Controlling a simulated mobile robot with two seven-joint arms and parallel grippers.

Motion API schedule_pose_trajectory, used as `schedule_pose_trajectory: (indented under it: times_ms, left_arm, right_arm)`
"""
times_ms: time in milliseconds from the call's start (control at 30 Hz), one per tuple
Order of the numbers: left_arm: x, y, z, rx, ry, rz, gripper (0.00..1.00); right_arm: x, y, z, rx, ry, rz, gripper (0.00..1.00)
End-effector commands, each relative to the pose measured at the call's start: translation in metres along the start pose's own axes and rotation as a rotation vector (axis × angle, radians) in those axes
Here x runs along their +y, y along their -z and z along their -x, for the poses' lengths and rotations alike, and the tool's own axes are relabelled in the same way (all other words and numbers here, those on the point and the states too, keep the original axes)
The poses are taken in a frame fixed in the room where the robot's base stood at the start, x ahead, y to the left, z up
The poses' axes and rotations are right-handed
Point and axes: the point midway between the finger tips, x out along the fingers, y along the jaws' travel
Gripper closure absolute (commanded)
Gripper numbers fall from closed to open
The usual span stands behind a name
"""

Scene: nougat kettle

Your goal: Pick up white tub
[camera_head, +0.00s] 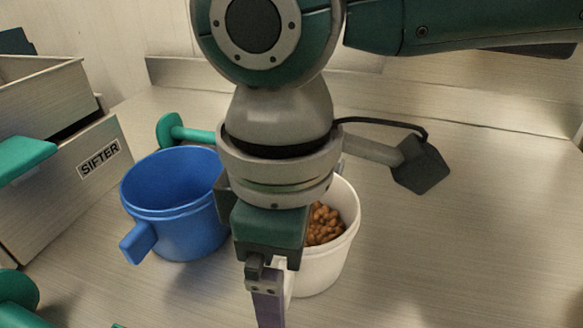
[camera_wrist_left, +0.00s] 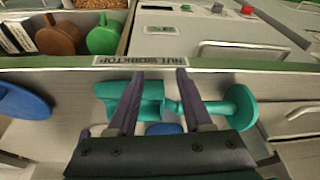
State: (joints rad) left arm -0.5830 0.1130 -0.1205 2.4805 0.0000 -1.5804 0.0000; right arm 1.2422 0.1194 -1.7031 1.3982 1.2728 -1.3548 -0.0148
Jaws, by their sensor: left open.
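The white tub (camera_head: 348,235) stands on the worktop in the head view, with brown nuts (camera_head: 322,226) in it. My right arm comes in from the upper right and hides the tub's left side. My right gripper (camera_head: 270,290) points down at the tub's near left side. Its finger overlaps the tub in the picture; I cannot tell whether it touches the wall or how far the jaws are apart. My left gripper (camera_wrist_left: 155,92) shows in the left wrist view with its two fingers apart. The tub is not identifiable there.
A blue tub (camera_head: 180,225) with a side handle stands just left of the white tub. A grey box labelled SIFTER (camera_head: 75,175) is at the left. The worktop (camera_head: 460,240) is clear at the right. Teal parts (camera_wrist_left: 240,106) lie behind my left fingers in the wrist view.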

Motion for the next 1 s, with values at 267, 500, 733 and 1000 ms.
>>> schedule_pose_trajectory:
  times_ms: [267, 500, 733, 1000]
  left_arm:
    - [-0.0013, 0.0007, 0.0, 0.002, 0.004, -0.004, 0.5]
    - [-0.0029, 0.0006, -0.0001, 0.001, 0.008, -0.009, 0.5]
    - [-0.0031, 0.0007, -0.0001, 0.002, 0.009, -0.01, 0.5]
    - [-0.003, 0.0008, -0.0001, 0.002, 0.009, -0.009, 0.5]
  right_arm:
    - [0.0001, 0.0002, -0.0012, 0.001, -0.001, 0.0, 0.16]
    - [0.0002, 0.0001, -0.001, 0.001, -0.001, 0.0, 0.43]
    - [0.0002, 0.0001, -0.0009, 0.001, -0.001, 0.0, 0.69]
    - [0.0001, 0.0001, -0.0009, 0.0, 0.0, 0.0, 0.99]
